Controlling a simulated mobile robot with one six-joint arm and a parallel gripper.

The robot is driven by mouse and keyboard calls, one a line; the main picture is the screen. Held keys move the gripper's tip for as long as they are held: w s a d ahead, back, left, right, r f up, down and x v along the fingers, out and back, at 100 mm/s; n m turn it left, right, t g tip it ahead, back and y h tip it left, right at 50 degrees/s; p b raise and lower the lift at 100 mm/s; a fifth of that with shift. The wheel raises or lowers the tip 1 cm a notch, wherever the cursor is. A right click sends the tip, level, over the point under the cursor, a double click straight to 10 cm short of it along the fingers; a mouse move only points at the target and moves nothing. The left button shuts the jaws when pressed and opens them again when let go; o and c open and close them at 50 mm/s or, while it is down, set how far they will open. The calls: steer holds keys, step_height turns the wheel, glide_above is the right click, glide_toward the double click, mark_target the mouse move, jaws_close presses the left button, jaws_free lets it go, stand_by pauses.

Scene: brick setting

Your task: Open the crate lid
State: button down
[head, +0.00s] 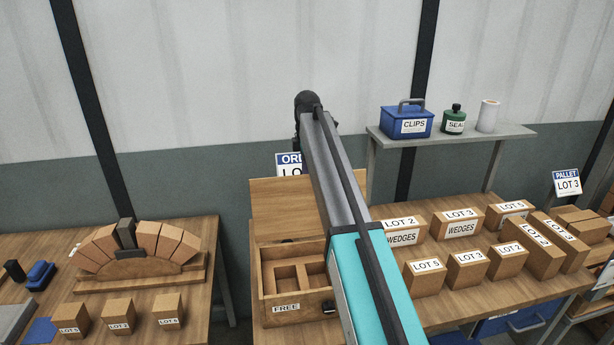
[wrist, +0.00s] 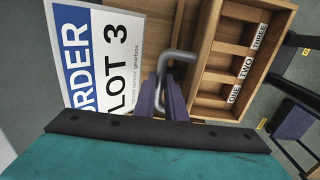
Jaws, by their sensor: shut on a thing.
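The wooden crate (head: 261,297) stands on the middle workbench with its compartments exposed. In the wrist view the crate (wrist: 282,48) shows compartments marked ONE, TWO and THREE. The lid (head: 280,212) is a wooden panel standing raised at the crate's back edge. A grey U-shaped handle (wrist: 178,57) lies between the fingers of my gripper (wrist: 168,95), which is shut on it. In the head view my arm hides the gripper, the handle and part of the lid and crate.
An order card (wrist: 100,60) reading LOT 3 is close to the gripper. Several labelled wedge boxes (head: 466,269) stand on the bench to the right. A shelf (head: 460,135) behind holds a blue clips box (head: 406,122). A brick arch (head: 145,240) is on the left bench.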

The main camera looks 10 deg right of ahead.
steer(key=shift+w+a+f, duration=0.1)
steer(key=shift+w+f, duration=0.1)
steer(key=shift+w, duration=0.55)
steer(key=c, duration=2.2)
jaws_free()
steer(key=o, duration=0.4)
steer(key=shift+w+f, duration=0.45)
steer(key=shift+w, duration=0.05)
steer(key=shift+s+r, duration=0.15)
steer(key=shift+r+t, duration=0.1)
steer(key=shift+t, duration=0.2)
